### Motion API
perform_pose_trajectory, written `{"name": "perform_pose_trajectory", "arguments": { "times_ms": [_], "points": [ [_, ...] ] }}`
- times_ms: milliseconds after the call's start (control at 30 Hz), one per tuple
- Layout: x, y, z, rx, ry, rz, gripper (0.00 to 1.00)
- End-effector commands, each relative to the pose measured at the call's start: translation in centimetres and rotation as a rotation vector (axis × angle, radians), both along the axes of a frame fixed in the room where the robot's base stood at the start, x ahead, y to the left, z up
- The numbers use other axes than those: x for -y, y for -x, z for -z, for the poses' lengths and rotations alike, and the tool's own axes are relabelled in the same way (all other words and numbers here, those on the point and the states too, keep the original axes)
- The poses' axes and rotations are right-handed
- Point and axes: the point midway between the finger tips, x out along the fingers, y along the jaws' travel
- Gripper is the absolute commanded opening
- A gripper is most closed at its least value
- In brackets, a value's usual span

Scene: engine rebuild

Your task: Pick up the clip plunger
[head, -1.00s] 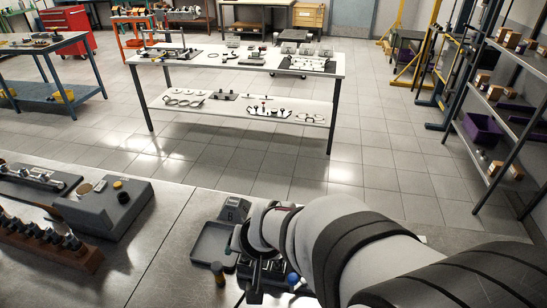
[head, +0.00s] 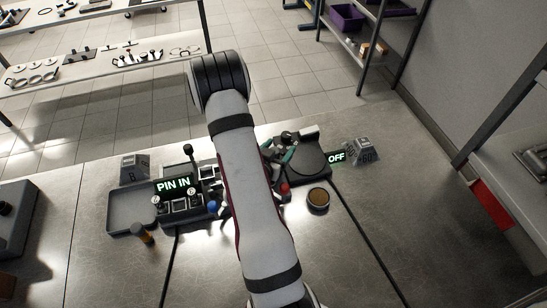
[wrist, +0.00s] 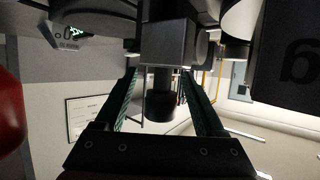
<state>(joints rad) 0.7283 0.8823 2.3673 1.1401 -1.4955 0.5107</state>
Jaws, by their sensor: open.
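My gripper (wrist: 160,85) is open in the wrist view, with its two green-lined fingers on either side of a dark cylindrical knob (wrist: 161,106). The knob is below a grey block in the picture and appears to be the clip plunger. A gap shows between it and the fingers. In the head view, green parts of my gripper (head: 279,149) show just right of my arm, beside a dark fixture with a round pad (head: 309,158). My arm hides part of this area, and contact with the knob cannot be told.
A dark fixture (head: 180,206) by a "PIN IN" sign and a shallow grey tray (head: 130,212) stand left of my arm. A brown-topped round cup (head: 318,198) is at right, near a lit "OFF" sign (head: 336,157). The bench's right front is clear.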

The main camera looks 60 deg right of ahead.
Motion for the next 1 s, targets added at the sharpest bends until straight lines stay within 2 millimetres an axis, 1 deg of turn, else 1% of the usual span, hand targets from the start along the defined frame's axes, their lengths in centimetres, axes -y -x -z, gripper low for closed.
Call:
{"name": "perform_pose_trajectory", "arguments": {
  "times_ms": [200,233,367,400,467,500,567,600,633,900,1000],
  "points": [
    [0.15,-0.08,0.03,0.0,0.0,-0.002,0.71],
    [0.15,-0.08,0.03,0.0,0.0,-0.002,0.68],
    [0.14,-0.08,0.03,0.0,0.0,-0.002,0.45],
    [0.14,-0.08,0.03,0.0,0.0,-0.002,0.37],
    [0.13,-0.08,0.03,0.0,0.0,-0.002,0.27],
    [0.14,-0.08,0.02,0.0,0.0,-0.002,0.19],
    [0.14,-0.08,0.02,0.0,0.0,-0.002,0.09],
    [0.14,-0.08,0.02,0.0,0.0,-0.002,0.01],
    [0.14,-0.08,0.02,0.0,0.0,-0.002,0.0],
    [0.13,-0.09,-0.01,0.0,0.001,-0.002,0.0],
    [0.16,-0.12,-0.58,0.0,0.002,-0.002,0.0]
  ]
}}
